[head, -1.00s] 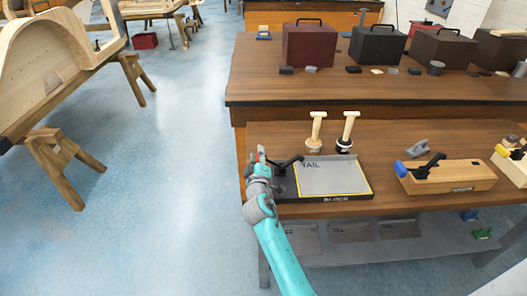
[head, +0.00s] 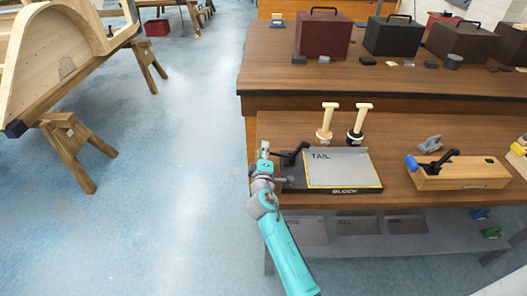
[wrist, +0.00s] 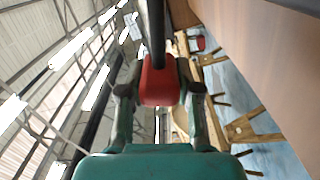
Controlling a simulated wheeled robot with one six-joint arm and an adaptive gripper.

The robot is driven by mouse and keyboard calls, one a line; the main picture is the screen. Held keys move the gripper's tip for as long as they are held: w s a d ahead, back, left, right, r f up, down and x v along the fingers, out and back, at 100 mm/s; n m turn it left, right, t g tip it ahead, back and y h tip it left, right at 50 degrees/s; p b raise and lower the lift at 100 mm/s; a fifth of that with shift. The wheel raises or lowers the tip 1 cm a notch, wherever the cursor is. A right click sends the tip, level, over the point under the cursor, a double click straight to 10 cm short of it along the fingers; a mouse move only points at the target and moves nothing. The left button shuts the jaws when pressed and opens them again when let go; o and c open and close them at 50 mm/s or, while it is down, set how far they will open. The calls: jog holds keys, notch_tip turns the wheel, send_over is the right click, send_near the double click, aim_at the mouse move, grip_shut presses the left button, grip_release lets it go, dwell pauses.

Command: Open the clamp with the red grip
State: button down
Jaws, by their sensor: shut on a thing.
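The red grip (wrist: 159,82) fills the middle of the wrist view, between the two fingers of my gripper (wrist: 160,88). My gripper is shut on it. A black bar of the clamp runs up from the grip in that view. In the head view, my gripper (head: 264,150) is at the left end of the bench. The black clamp (head: 293,156) stands beside it at the left edge of the board marked TAIL and BLOCK (head: 342,168). The grip is hidden or too small to make out in the head view.
Two light-handled tools (head: 326,125) stand behind the board. A wooden block (head: 463,175) with a blue-gripped black clamp (head: 428,163) is to the right. A higher bench (head: 350,88) with several cases is behind. Open floor (head: 175,190) lies left.

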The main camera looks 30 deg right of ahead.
jog(key=c, duration=0.8)
grip_release()
jog(key=shift+s+a, duration=0.1)
jog(key=v, duration=1.1)
jog(key=shift+s+a, duration=0.25)
jog(key=shift+s, duration=0.05)
